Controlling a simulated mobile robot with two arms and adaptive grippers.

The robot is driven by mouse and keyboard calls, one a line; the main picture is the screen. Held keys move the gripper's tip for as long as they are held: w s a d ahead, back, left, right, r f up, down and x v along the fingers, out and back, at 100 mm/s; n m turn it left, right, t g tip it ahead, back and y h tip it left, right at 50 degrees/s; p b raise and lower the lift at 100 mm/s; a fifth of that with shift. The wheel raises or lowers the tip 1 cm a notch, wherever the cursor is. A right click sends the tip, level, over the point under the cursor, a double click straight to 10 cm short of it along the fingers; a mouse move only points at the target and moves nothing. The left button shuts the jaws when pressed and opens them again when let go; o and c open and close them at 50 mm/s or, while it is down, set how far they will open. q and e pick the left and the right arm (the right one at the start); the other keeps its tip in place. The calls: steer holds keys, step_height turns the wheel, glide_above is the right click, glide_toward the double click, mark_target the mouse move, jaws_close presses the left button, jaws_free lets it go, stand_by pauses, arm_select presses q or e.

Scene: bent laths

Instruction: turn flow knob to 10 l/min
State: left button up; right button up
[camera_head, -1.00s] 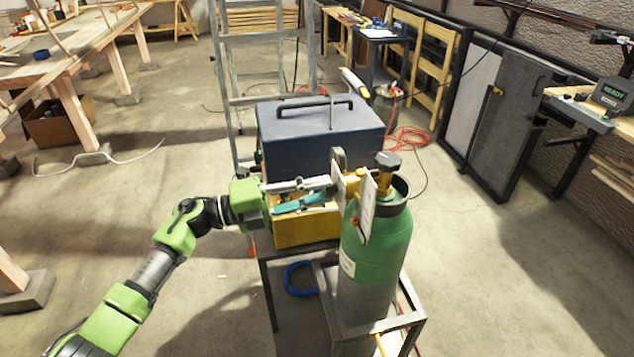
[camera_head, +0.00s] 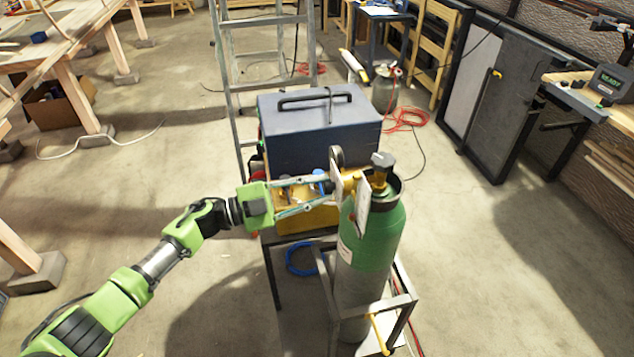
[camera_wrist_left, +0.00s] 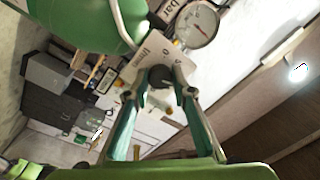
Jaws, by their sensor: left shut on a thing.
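The green gas cylinder (camera_head: 377,236) stands upright in a metal frame, with a dark valve cap (camera_head: 382,160) on top. White cards hang at its regulator. In the left wrist view the dark flow knob (camera_wrist_left: 160,77) sits in front of a white scale card (camera_wrist_left: 152,54) with printed marks, too small and tilted to read fully. A round gauge (camera_wrist_left: 197,25) with a red needle is just beyond it. My left gripper (camera_head: 332,188) reaches the regulator from the left. In the wrist view its fingertips (camera_wrist_left: 161,88) are closed on the knob, one at each side. My right gripper is not in view.

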arm_select(q)
steer(key=shift+n, duration=0.6)
steer(key=shift+p, duration=0.3)
steer(key=o, duration=1.1)
steer(key=shift+o, duration=0.2)
steer(key=v, duration=1.2)
